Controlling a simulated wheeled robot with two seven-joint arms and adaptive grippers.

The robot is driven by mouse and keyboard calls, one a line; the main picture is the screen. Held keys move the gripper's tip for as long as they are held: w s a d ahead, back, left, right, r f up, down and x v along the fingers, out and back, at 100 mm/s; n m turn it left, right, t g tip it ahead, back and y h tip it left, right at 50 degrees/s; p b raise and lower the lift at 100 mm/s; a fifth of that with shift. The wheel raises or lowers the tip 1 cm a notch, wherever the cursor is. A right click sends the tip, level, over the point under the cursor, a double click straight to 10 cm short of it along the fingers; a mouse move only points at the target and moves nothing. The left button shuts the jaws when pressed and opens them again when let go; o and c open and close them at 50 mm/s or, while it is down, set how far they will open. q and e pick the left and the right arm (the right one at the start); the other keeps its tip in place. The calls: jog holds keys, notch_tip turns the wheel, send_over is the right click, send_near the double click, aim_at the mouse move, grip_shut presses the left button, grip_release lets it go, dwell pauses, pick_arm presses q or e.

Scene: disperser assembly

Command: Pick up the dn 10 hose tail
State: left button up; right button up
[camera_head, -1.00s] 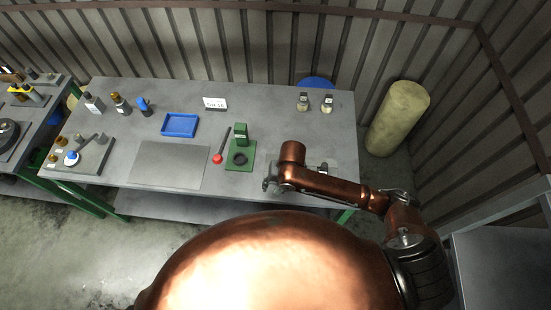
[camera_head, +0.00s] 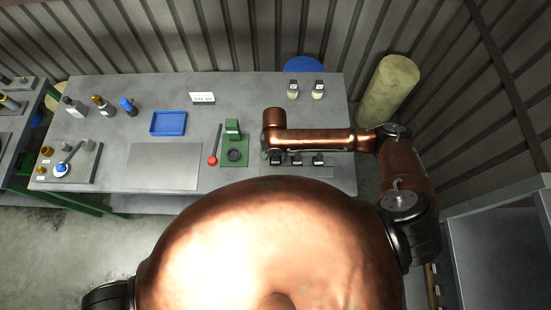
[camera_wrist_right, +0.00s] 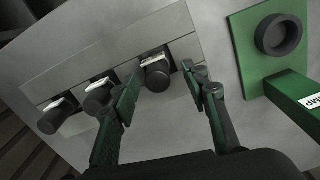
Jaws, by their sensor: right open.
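Three black, round-ended fittings with pale labels lie in a row on a grey plate; they look like hose tails. In the right wrist view, one (camera_wrist_right: 157,76) is nearest the green fixture, one (camera_wrist_right: 98,97) is in the middle and one (camera_wrist_right: 56,116) is at the far left. I cannot read which is dn 10. My right gripper (camera_wrist_right: 162,82) is open, with its fingers on either side of the fitting nearest the green fixture; contact is unclear. In the head view the row shows below my right forearm, with its right-hand fitting (camera_head: 318,160) clearest. My left gripper is out of view.
A green fixture (camera_head: 234,143) with a black ring stands just left of the row. A red-knobbed lever (camera_head: 213,158), a blue tray (camera_head: 169,123) and a bare grey plate (camera_head: 165,167) lie farther left. Two small labelled jars (camera_head: 305,90) stand at the back.

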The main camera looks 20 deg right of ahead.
jog(key=shift+s+d+f, duration=0.1)
jog(key=shift+f, duration=0.95)
grip_shut()
